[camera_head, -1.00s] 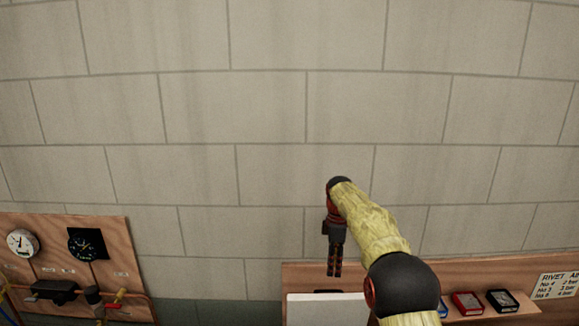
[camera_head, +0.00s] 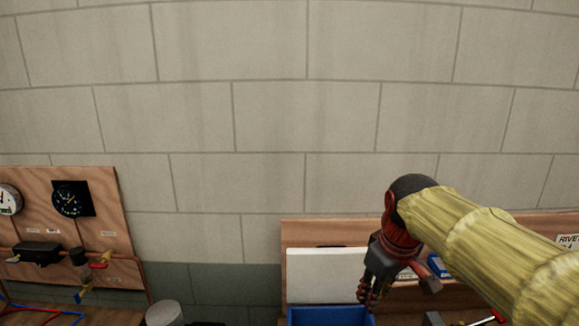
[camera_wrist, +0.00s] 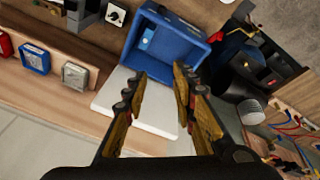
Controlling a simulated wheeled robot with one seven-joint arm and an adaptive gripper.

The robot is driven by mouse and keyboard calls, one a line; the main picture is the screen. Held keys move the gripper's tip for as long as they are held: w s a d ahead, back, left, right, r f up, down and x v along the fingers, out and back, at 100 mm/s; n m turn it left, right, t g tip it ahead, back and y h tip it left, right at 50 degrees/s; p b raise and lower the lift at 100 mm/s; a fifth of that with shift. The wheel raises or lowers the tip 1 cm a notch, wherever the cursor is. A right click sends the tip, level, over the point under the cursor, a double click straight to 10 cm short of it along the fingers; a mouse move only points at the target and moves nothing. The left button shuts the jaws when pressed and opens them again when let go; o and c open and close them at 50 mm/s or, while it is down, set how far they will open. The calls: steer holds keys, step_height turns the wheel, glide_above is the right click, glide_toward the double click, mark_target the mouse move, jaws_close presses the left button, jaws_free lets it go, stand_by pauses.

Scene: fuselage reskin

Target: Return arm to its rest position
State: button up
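My gripper (camera_head: 368,292) hangs below my bent arm in the head view, fingers pointing down, in front of a white panel (camera_head: 318,275) and near a blue bin (camera_head: 330,317). In the wrist view my gripper (camera_wrist: 160,78) has its two fingers spread apart with nothing between them. The blue bin also shows there (camera_wrist: 168,48), beyond the fingertips, with a small light-blue item (camera_wrist: 149,37) inside. The fingers appear apart from the bin.
A wooden gauge board (camera_head: 72,215) with dials, a valve and hoses stands at the left. A wooden shelf (camera_wrist: 60,50) holds several small boxes. A grey cylinder (camera_head: 164,313) stands at the bottom. Dark equipment (camera_wrist: 262,70) lies beside the bin. The block wall is bare above.

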steer(key=s+d+f+m+t+b, duration=0.1)
steer(key=s+f+m+b, duration=0.5)
steer(key=s+f, duration=1.3)
steer(key=t+b, duration=0.1)
steer(key=b, duration=0.3)
steer(key=shift+s+f, duration=0.15)
steer(key=shift+s, duration=0.05)
